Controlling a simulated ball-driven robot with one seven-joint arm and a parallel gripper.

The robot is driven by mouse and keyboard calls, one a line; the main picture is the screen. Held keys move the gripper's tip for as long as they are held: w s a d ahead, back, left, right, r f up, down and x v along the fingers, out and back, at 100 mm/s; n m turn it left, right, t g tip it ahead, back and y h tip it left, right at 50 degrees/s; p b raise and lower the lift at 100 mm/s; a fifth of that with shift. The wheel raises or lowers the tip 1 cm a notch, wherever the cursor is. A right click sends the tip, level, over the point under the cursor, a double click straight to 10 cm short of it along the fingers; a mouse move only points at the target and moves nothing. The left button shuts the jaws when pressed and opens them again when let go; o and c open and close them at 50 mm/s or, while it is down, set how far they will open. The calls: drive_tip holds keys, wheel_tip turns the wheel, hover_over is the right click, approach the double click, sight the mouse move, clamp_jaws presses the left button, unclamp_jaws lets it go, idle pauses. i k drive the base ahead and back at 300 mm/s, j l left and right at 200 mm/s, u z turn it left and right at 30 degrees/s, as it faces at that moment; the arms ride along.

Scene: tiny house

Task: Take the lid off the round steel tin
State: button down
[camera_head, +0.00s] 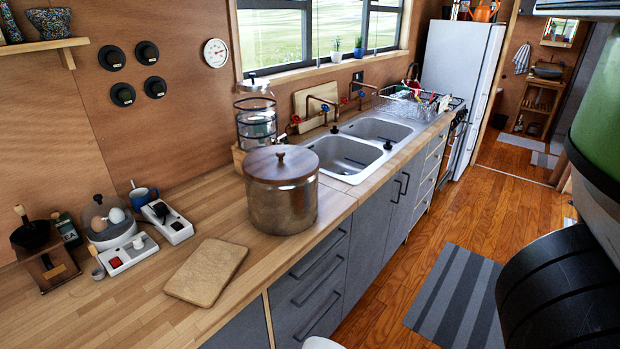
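The round steel tin (283,206) stands upright on the wooden counter, left of the double sink and near the counter's front edge. Its brown wooden lid (270,168) sits on top with a small knob (281,157) at the centre. The lid appears to lie flat and covers the tin's mouth, so the inside is hidden. My gripper is not in view. Large green and black parts at the right edge look like my own arm, and nothing of mine touches the tin.
A wooden board (207,270) lies left of the tin. A glass dispenser (256,118) stands close behind it. An egg cooker (108,222), a hand grinder (42,250) and small switch boxes are farther left. The sink (345,155) is at right. Floor before the cabinets is clear except a striped rug (455,300).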

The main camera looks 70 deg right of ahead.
sight(276, 165)
drive_tip(key=z, duration=1.2)
